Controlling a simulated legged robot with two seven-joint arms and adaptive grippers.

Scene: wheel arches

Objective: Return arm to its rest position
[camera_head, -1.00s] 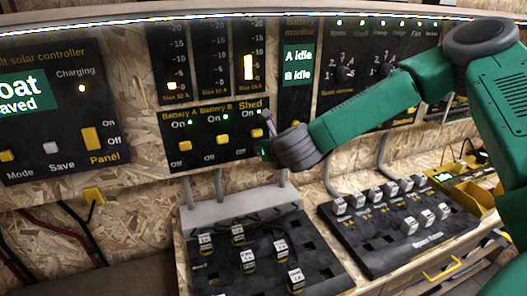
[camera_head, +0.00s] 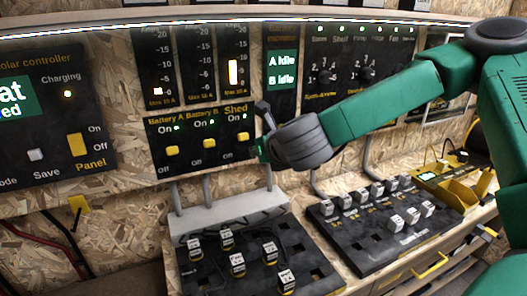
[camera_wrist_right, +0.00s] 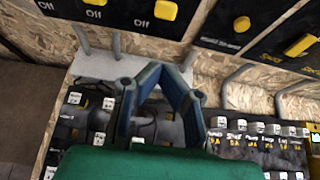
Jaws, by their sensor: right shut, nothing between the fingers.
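My right arm (camera_head: 390,100) reaches in from the right, in front of the panel wall. Its gripper (camera_head: 262,130) is just right of the Shed switch on the black battery switch panel (camera_head: 190,158). In the wrist view the two blue fingers (camera_wrist_right: 160,72) close together at their tips, with nothing held. Whether the gripper touches the panel cannot be told. The yellow Battery A (camera_head: 172,150), Battery B (camera_head: 208,143) and Shed (camera_head: 243,137) switches show, each with a green light. My left gripper is not in view.
A black fuse board (camera_head: 205,270) and a second one (camera_head: 365,250) lie on the bench below the arm. Grey conduits (camera_head: 207,190) rise behind them. A yellow tray (camera_head: 460,190) stands at the right. The solar controller panel (camera_head: 60,130) is at the left.

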